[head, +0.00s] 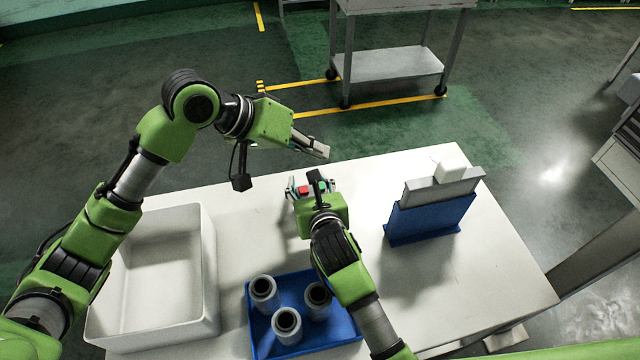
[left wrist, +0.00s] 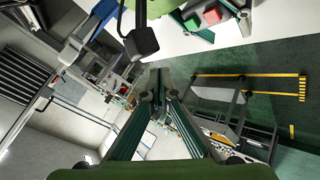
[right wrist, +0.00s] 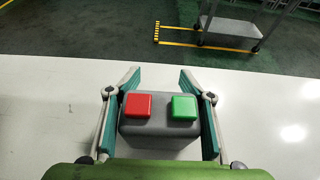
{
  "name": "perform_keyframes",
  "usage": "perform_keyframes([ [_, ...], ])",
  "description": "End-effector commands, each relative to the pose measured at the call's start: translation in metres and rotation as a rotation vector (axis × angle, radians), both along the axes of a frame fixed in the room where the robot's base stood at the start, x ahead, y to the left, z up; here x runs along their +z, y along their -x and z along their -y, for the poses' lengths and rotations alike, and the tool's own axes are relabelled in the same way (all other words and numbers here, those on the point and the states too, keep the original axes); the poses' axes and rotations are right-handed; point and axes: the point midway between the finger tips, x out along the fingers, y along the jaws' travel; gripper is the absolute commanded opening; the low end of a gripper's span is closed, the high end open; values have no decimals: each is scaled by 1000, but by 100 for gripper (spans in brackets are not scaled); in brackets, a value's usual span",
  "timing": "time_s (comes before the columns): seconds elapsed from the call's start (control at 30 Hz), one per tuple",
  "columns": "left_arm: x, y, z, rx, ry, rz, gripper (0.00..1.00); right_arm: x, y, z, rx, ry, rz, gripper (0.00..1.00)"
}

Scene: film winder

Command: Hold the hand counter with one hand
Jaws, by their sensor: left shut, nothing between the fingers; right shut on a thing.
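The hand counter is a small grey box (right wrist: 160,128) with a red button and a green button on top. In the right wrist view it sits between the two fingers of my right gripper (right wrist: 160,110), which is shut on its sides. In the head view the counter (head: 305,190) is near the table's far edge, partly hidden by my right gripper (head: 312,187). My left gripper (head: 322,150) is shut and empty, raised past the far edge above and behind the counter. The left wrist view shows its fingers (left wrist: 158,85) closed together, and the counter's buttons at the top.
A white open bin (head: 212,270) stands at the table's left. A blue tray (head: 345,325) with several grey cylinders is at the front. A blue stand (head: 430,218) with a grey piece and a white block is at the right. White table (head: 510,270) is bare around them.

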Motion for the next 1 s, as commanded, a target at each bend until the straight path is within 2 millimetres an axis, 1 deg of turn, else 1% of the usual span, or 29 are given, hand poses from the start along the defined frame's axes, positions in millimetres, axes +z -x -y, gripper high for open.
perform_keyframes([
  [0.03,-9,1,0,1,-1,-4,0,0,0,0,0,0,-1,25],
  [0.2,-34,0,-1,2,-1,-5,0,0,0,0,0,0,-1,25],
  [0.33,-51,0,0,2,-1,-3,0,0,0,0,0,0,-1,25],
  [0.5,-65,0,0,1,-1,-2,0,0,0,0,0,0,-1,25],
  [0.7,-71,0,0,1,-1,0,0,0,0,0,0,0,-1,25],
  [1.0,-71,0,0,1,-1,0,0,0,0,0,0,0,-1,25],
])
